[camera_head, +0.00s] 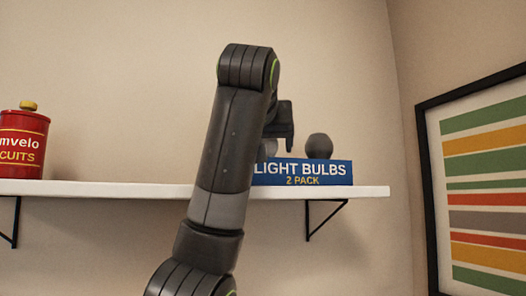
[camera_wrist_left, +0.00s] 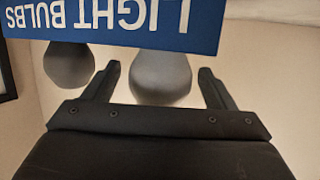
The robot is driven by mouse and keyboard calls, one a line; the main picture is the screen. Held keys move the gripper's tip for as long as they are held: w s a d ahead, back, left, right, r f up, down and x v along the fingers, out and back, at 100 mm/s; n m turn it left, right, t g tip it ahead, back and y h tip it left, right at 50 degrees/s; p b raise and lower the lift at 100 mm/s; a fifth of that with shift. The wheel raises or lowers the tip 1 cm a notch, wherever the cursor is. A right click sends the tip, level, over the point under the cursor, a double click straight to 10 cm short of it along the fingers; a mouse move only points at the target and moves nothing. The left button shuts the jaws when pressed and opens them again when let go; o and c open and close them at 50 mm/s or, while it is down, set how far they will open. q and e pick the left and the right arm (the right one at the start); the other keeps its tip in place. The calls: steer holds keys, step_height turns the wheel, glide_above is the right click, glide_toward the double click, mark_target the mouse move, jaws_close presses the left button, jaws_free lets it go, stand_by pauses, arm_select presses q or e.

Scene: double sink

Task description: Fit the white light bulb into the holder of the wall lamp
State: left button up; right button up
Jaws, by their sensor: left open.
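A blue box (camera_head: 303,181) labelled "LIGHT BULBS 2 PACK" sits on the white shelf and holds two bulbs. The paler bulb, seemingly the white one (camera_head: 269,147), is mostly hidden behind my left arm in the head view. A darker grey bulb (camera_head: 319,146) stands to its right. In the left wrist view, the paler bulb (camera_wrist_left: 160,78) lies between the open fingers of my left gripper (camera_wrist_left: 160,74), with a gap on each side. The darker bulb (camera_wrist_left: 68,66) is outside the fingers, at left. My left gripper (camera_head: 281,122) is partly hidden in the head view. The wall lamp and my right gripper are not in view.
The white shelf (camera_head: 110,188) runs along the wall on black brackets. A red biscuit tin (camera_head: 22,145) stands at its left end. A framed striped picture (camera_head: 485,180) hangs on the right wall. The shelf between tin and box looks clear.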

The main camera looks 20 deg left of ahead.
arm_select(q)
steer(key=shift+s, duration=0.15)
steer(key=c, duration=0.8)
steer(key=shift+r, duration=0.15)
steer(key=shift+c, duration=0.2)
